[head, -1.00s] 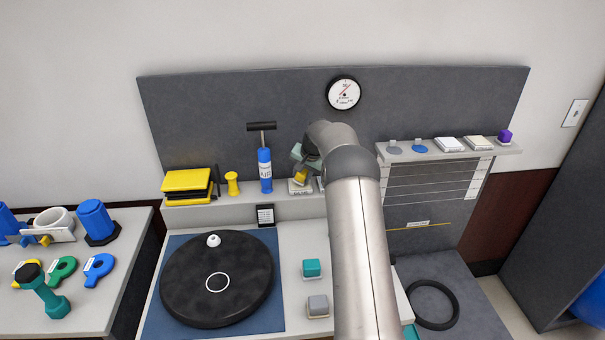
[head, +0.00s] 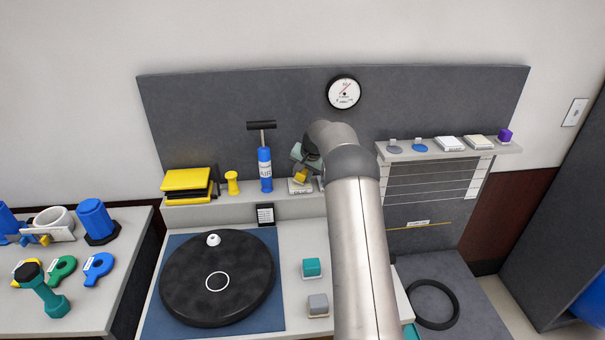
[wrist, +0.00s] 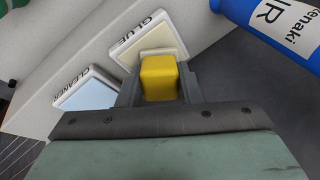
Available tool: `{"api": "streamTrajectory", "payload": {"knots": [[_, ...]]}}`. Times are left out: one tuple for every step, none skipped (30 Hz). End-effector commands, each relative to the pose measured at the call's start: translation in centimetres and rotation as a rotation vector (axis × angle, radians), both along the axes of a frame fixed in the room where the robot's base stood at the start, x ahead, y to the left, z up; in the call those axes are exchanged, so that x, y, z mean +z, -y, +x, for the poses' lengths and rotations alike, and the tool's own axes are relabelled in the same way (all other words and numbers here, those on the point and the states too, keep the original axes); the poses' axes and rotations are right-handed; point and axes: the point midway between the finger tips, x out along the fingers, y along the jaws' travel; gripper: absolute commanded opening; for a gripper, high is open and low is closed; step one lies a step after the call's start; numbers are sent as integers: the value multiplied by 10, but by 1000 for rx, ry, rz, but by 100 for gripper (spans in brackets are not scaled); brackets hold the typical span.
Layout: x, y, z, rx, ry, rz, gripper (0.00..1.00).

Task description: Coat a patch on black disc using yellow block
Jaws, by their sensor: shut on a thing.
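The yellow block (wrist: 160,78) is between the two fingers of my gripper (wrist: 159,86), which is shut on it. A pale layer shows at the block's far end. The block is over the pad labelled GLUE (wrist: 158,32), with a cream face and white rim; I cannot tell if they touch. In the head view, my gripper (head: 302,168) and the yellow block (head: 300,177) are at the back ledge, partly hidden by my arm. The black disc (head: 243,270) lies flat on a blue mat at front left, with a white ring outline and a small white knob on top.
A pad labelled CLEANER (wrist: 88,92) is beside the glue pad. A blue air pump (head: 265,170) stands left of my gripper, with a yellow spool (head: 232,183) beyond it. Teal (head: 311,268) and grey (head: 318,304) blocks stand right of the disc. The gauge (head: 343,92) is on the back panel.

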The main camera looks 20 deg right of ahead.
Motion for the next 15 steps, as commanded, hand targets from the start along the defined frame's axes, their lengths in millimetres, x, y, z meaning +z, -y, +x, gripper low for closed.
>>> {"api": "streamTrajectory", "payload": {"knots": [[-2,0,0,0,-2,1,14],[-2,0,-1,0,-2,1,14],[-2,0,-1,0,-2,1,14],[-2,0,-1,1,-4,1,14],[-2,0,-1,1,-3,1,14],[-2,0,-1,1,-4,1,14],[-2,0,-1,0,-4,1,14],[-1,0,-1,0,-4,1,14],[0,0,-1,1,-4,1,14],[1,0,-1,1,-4,1,14],[3,0,-1,1,-4,1,14],[5,0,-1,0,-2,1,14],[8,0,0,0,-2,1,14],[10,0,0,0,-1,0,14],[14,0,0,0,-1,0,14]]}}
